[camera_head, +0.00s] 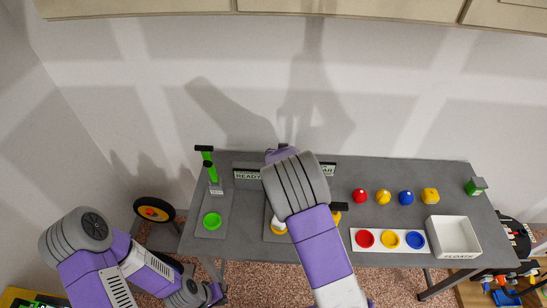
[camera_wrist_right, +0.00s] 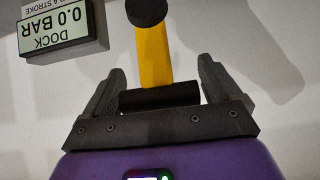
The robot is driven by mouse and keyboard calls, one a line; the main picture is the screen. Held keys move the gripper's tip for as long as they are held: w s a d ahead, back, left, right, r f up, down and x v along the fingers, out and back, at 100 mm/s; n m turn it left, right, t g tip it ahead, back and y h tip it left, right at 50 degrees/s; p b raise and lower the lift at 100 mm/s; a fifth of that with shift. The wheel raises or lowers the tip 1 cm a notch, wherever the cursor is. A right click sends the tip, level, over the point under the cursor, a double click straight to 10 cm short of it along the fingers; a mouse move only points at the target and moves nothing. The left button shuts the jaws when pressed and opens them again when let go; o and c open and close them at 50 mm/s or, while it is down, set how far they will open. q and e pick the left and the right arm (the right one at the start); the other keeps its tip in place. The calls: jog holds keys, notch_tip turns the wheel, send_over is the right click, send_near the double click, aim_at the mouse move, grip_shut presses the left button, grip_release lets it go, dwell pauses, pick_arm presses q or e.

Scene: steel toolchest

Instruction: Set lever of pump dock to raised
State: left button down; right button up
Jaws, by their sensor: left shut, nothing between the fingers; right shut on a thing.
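In the right wrist view a yellow lever (camera_wrist_right: 155,60) with a black crossbar grip (camera_wrist_right: 160,96) stands between the fingers of my right gripper (camera_wrist_right: 161,72). The gripper is shut on the grip. A dock display (camera_wrist_right: 62,27) reading 0.0 BAR is beside it, upside down in this view. In the head view my right arm hides the gripper and most of the dock, in the middle of the table. My left gripper (camera_head: 214,293) is low at the left, in front of the table, shut and empty.
On the grey table (camera_head: 390,170), a green lever unit (camera_head: 209,168) with a green disc stands at the left. Several coloured knobs, a white strip (camera_head: 377,247) with coloured discs, a white tray (camera_head: 453,222) and a green block (camera_head: 475,186) are at the right.

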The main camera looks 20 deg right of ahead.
jog(key=shift+s+f, duration=0.1)
jog(key=shift+f, duration=0.2)
jog(key=o, duration=1.2)
jog(key=shift+w, duration=0.25)
jog(key=v, duration=0.7)
jog(key=shift+s+r, duration=0.15)
jog(key=shift+s, duration=0.05)
